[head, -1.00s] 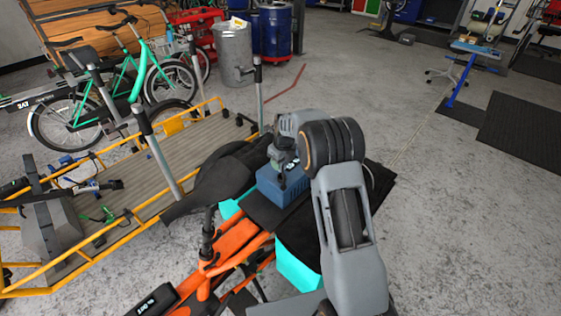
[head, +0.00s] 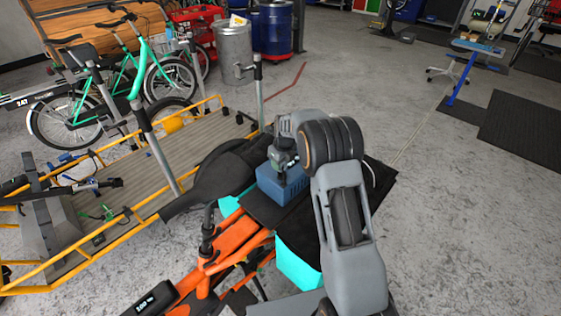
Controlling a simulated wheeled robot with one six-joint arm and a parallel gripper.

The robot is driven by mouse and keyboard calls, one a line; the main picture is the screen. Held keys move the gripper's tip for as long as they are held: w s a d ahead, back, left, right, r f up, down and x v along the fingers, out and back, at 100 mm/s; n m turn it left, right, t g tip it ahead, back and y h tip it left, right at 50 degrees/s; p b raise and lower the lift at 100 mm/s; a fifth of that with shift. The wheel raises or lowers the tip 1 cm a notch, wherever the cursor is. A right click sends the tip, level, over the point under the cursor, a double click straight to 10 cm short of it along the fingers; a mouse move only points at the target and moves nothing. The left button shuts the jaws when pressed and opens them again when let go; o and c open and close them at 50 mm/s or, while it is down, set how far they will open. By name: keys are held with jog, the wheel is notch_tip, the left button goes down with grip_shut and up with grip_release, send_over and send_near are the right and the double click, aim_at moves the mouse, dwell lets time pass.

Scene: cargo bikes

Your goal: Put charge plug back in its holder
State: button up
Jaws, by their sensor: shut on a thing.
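My gripper (head: 284,172) is at the end of my grey arm, pointing down over the blue box (head: 291,191) on the black rear deck of the orange bike (head: 235,240). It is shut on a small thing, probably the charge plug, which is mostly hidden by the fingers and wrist. The fingertips are at or just above the top of the box; I cannot tell whether they touch it. I cannot make out the plug's holder. A thin pale cable (head: 371,172) curves up at the right of my wrist.
A black saddle (head: 228,172) is close to the left of the box. A yellow-railed cargo bed (head: 195,150) with upright posts lies farther left. Green bikes (head: 135,75) and a metal drum (head: 234,52) stand behind.

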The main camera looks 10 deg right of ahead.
jog(key=shift+f+b, duration=0.45)
jog(key=shift+f, duration=0.45)
jog(key=o, duration=1.1)
jog(key=shift+r, duration=0.1)
notch_tip(320, 180, up, 14)
jog(key=s+d, duration=0.1)
jog(key=shift+s+f+p, duration=0.25)
jog(key=shift+s+p, duration=0.15)
jog(key=shift+d, duration=0.1)
